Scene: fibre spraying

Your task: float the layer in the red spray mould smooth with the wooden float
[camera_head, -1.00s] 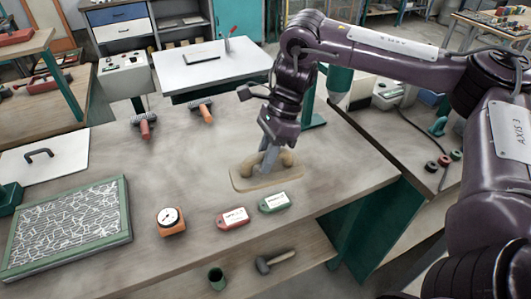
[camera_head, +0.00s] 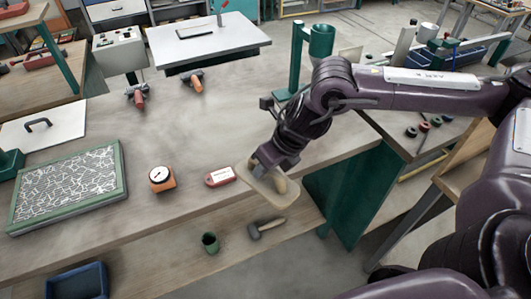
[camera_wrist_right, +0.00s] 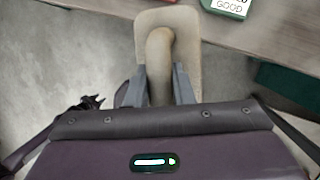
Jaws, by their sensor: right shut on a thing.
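My right gripper (camera_head: 267,163) is shut on the handle of the wooden float (camera_head: 284,199). In the right wrist view the fingers (camera_wrist_right: 160,82) close around the handle of the float (camera_wrist_right: 186,24). The float is tilted in the head view and appears over the workbench's front edge. A green-framed mould (camera_head: 122,170) with a layer of scattered white fibres lies at the left of the bench. I cannot make out a red spray mould in these frames. My left gripper is out of view.
A dial gauge (camera_head: 161,178) and a red tag (camera_head: 220,177) lie on the workbench (camera_head: 190,130). A green tag (camera_wrist_right: 228,7) shows in the wrist view. A mallet (camera_head: 266,228) and green cup (camera_head: 210,242) stand on the lower shelf.

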